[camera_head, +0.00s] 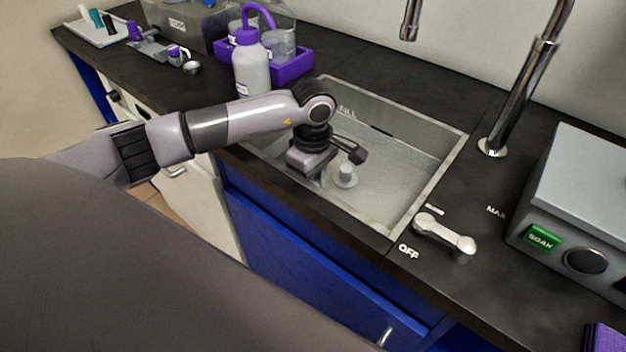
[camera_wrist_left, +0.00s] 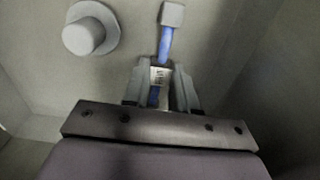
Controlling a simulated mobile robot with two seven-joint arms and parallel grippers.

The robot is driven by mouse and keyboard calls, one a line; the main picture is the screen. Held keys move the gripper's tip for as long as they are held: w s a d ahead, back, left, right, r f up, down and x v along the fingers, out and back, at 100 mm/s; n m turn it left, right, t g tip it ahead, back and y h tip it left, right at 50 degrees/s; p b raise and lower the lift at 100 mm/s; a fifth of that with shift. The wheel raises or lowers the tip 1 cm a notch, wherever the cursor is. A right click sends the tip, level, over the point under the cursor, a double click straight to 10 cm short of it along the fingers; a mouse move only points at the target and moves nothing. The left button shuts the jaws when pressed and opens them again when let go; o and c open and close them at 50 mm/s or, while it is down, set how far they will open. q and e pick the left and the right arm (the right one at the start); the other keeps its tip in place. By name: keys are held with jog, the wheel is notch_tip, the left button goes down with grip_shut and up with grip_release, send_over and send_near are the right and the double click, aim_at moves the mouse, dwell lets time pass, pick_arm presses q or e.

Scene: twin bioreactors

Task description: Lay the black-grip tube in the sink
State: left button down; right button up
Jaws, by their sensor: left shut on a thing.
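My left gripper (camera_head: 318,178) is down inside the sink (camera_head: 440,186), over its left part. In the left wrist view, the left gripper (camera_wrist_left: 162,92) is shut on a slim tube (camera_wrist_left: 166,45) with a blue shaft, a pale grey block at its far end and a white label between the fingers. Its grip is largely hidden by the fingers, so I cannot see a black part. The sink floor lies beneath it; I cannot tell whether the tube touches it. My right gripper is not in view.
A pale round plug (camera_head: 347,177) stands on the sink floor beside the gripper; it also shows in the left wrist view (camera_wrist_left: 88,32). A white bottle (camera_head: 252,70) and a purple tray (camera_head: 292,70) stand behind-left. A tap (camera_head: 520,90) and lever (camera_head: 444,236) are at right.

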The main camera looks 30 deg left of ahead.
pick_arm(q)
jog(key=c, duration=0.9)
grip_release()
jog(key=shift+f, duration=0.1)
jog(key=shift+r, duration=0.25)
notch_tip(320, 180, up, 12)
jog(key=shift+p, duration=0.35)
jog(key=shift+f, duration=0.1)
